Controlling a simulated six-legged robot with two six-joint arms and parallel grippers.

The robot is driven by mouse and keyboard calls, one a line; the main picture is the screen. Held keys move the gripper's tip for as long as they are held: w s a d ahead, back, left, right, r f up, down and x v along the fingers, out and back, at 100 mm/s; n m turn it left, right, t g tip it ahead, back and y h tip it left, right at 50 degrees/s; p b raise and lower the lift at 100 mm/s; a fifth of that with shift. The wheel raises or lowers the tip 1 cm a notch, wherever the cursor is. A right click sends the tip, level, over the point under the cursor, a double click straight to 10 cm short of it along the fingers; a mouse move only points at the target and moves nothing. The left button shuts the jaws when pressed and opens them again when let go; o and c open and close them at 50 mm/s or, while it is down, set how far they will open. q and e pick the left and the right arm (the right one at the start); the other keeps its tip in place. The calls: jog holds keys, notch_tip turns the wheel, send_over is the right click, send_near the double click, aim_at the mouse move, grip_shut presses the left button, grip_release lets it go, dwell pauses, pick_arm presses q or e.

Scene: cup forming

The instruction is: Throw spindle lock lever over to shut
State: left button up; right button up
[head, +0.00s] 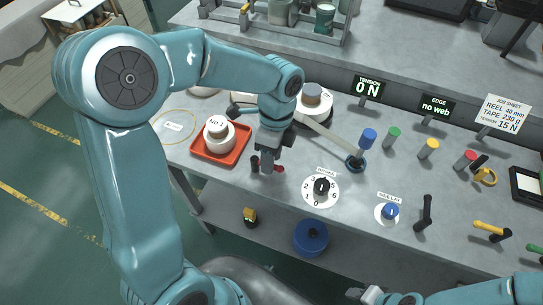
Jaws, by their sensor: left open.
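My left gripper (267,167) points down over the front part of the bench, right of the red tray. Its dark fingers are apart. A small red-ended piece (279,169) shows beside the right finger; I cannot tell whether it is the spindle lock lever or whether a finger touches it. The spindle area behind the gripper, with a white reel (312,97) on it, is partly hidden by my left arm. A black lever (425,211) stands upright at the right of the bench. My right arm comes in at the bottom right; its gripper (372,296) is cut off by the picture edge.
A red tray (206,158) holds a white roll. A numbered dial (321,188) and a blue knob (390,211) sit to the right. A pale arm ends at a blue-topped post (368,138). Green, yellow and red pegs stand behind. The display (433,107) reads "no web".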

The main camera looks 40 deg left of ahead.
pick_arm(q)
jog(key=shift+s+a+f, duration=0.1)
jog(key=shift+s, duration=0.05)
jog(key=shift+c, duration=1)
grip_shut()
